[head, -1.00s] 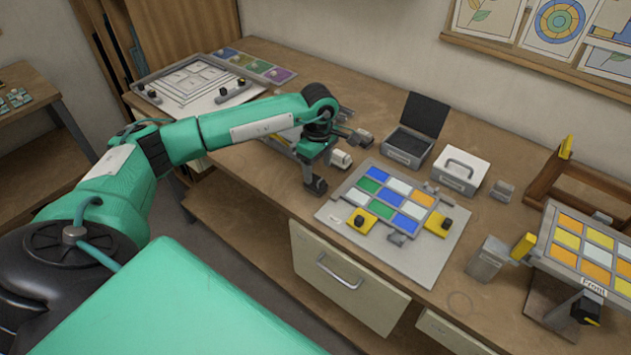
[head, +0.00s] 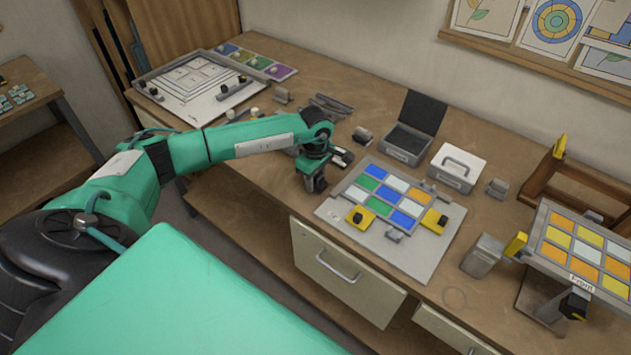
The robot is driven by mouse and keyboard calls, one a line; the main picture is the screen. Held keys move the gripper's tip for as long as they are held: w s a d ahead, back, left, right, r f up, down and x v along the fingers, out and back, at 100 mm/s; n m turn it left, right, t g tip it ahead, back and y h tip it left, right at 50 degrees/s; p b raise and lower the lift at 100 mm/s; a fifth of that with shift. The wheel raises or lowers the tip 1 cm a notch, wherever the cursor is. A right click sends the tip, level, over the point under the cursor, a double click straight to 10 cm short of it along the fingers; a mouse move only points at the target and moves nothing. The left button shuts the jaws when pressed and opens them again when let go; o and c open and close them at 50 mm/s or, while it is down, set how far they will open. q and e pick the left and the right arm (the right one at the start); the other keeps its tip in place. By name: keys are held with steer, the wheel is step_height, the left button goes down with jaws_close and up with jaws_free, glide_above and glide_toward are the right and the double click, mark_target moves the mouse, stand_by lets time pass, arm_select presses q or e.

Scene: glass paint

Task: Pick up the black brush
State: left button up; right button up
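I cannot clearly make out a black brush. Some slim dark grey tools (head: 331,106) lie on the workbench behind my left forearm, but they are too small to tell whether one is the brush. My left gripper (head: 332,171) is low over the bench, just left of the glass panel board. Its dark fingers look spread apart, and I see nothing held between them. The arm and gripper hide part of the bench behind them. My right gripper is not in view.
A grey board with coloured glass panes (head: 442,250) lies right of the gripper. Behind it are an open black-lidded box (head: 404,144) and a white-lidded box (head: 458,165). A tilted pane rack (head: 536,240) stands at right. A drawing board (head: 190,105) lies at far left.

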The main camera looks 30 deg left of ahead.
arm_select(q)
steer(key=shift+c, duration=0.7)
steer(key=shift+r, duration=0.6)
step_height(320, 180, up, 19)
steer(key=b, duration=0.5)
steer(key=shift+b, duration=0.35)
